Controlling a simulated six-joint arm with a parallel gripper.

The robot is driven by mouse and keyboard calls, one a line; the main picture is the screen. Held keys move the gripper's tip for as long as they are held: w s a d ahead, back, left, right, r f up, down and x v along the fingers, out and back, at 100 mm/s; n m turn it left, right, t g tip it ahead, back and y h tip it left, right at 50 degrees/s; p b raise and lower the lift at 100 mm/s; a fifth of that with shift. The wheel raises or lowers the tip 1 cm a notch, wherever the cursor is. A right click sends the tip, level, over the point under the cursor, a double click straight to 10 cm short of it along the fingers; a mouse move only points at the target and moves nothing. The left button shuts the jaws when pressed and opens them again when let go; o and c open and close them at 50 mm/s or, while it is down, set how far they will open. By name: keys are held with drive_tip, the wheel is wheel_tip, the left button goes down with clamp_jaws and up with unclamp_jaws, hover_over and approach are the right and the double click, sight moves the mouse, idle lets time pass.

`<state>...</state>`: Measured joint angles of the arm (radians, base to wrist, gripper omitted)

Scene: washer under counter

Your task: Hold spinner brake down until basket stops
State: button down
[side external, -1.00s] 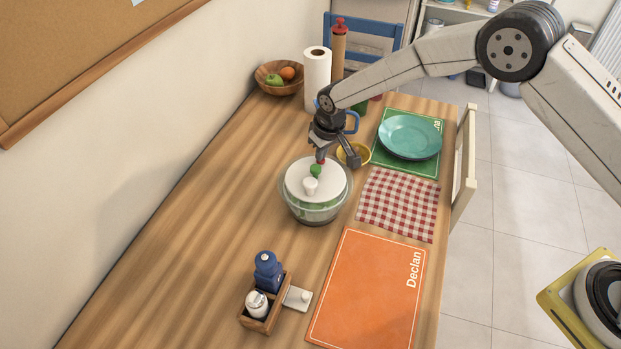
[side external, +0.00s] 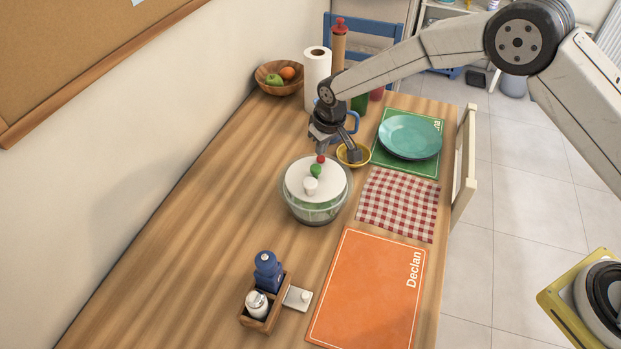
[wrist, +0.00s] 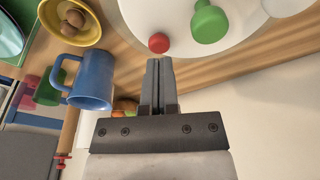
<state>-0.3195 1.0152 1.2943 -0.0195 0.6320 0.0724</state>
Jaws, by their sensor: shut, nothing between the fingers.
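The salad spinner is a clear bowl (side external: 314,212) with a white lid (side external: 334,184). On the lid are a red button (side external: 320,158), a green knob (side external: 315,171) and a white knob (side external: 311,186). No label shows which one is the brake. My gripper (side external: 321,150) is shut and empty, pointing down at the lid's far edge by the red button. In the wrist view the shut fingertips (wrist: 158,61) are just short of the red button (wrist: 159,42), with the green knob (wrist: 208,22) beside it. The basket's motion cannot be told.
A yellow bowl (side external: 354,155) and a blue mug (side external: 351,122) stand close to my gripper's right. A paper towel roll (side external: 317,80) and fruit bowl (side external: 279,78) are behind. A teal plate (side external: 410,136) is at right. The table left of the spinner is clear.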

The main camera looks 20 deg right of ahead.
drive_tip(key=shift+w+v, duration=0.2)
drive_tip(key=shift+v, duration=0.65)
drive_tip(key=shift+w+v, duration=0.15)
drive_tip(key=shift+v, duration=0.7)
drive_tip(key=shift+w+v, duration=0.2)
drive_tip(key=shift+v, duration=0.65)
drive_tip(key=shift+a+r, duration=0.1)
drive_tip(key=shift+r, duration=0.05)
drive_tip(key=s+d+r+m, duration=0.2)
drive_tip(key=s+d+r, duration=0.4)
drive_tip(key=s+d, duration=0.9)
drive_tip(key=s, duration=0.5)
drive_tip(key=s+d+m, duration=0.1)
drive_tip(key=s+d, duration=0.2)
drive_tip(key=s, duration=0.5)
drive_tip(key=shift+d+h, duration=0.15)
drive_tip(key=shift+h, duration=0.15)
